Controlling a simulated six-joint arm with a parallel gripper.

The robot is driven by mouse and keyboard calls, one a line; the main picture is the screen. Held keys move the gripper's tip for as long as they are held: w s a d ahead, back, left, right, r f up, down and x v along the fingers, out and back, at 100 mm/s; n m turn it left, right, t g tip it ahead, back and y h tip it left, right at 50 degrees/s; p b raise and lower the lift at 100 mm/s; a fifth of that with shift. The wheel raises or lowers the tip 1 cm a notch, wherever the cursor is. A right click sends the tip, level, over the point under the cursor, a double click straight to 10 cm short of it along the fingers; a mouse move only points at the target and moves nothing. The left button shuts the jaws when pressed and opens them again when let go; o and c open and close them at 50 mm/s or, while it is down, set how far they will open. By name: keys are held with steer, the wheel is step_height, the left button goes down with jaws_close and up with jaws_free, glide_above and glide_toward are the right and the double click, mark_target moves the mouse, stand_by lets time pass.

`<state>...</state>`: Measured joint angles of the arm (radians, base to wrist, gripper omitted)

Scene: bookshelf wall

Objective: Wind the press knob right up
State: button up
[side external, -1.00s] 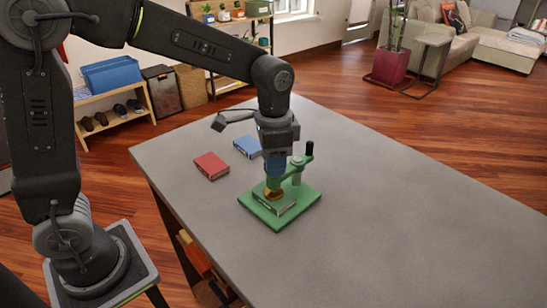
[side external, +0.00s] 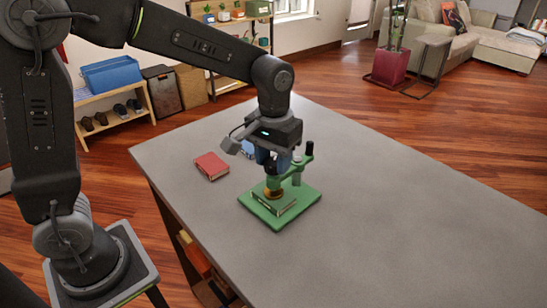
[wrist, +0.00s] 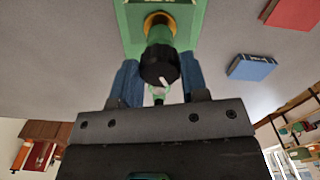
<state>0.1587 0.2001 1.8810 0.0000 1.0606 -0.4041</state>
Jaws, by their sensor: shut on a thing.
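The green press (side external: 256,214) stands on the grey table, and a green book (side external: 288,208) lies flat on its base. A brass pressing disc (side external: 273,194) sits above the book; I cannot tell whether it touches it. The black press knob (wrist: 158,64) has a white mark and shows in the wrist view, with the brass disc (wrist: 158,20) beyond it. My gripper (side external: 272,166) points down over the press. In the wrist view, the blue fingers of my gripper (wrist: 160,80) stand on both sides of the knob, shut on it.
A red book (side external: 211,166) lies on the table to the left of the press. A blue book (wrist: 251,67) lies near it, mostly hidden behind my gripper in the side view. The press's black-topped post (side external: 309,149) rises close to my gripper's right. The table's right side is clear.

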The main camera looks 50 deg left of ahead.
mark_target(273, 161)
steer(key=shift+n, duration=0.4)
steer(key=o, duration=0.9)
steer(key=shift+o, duration=0.2)
step_height(273, 161, up, 14)
steer(key=shift+f, duration=0.1)
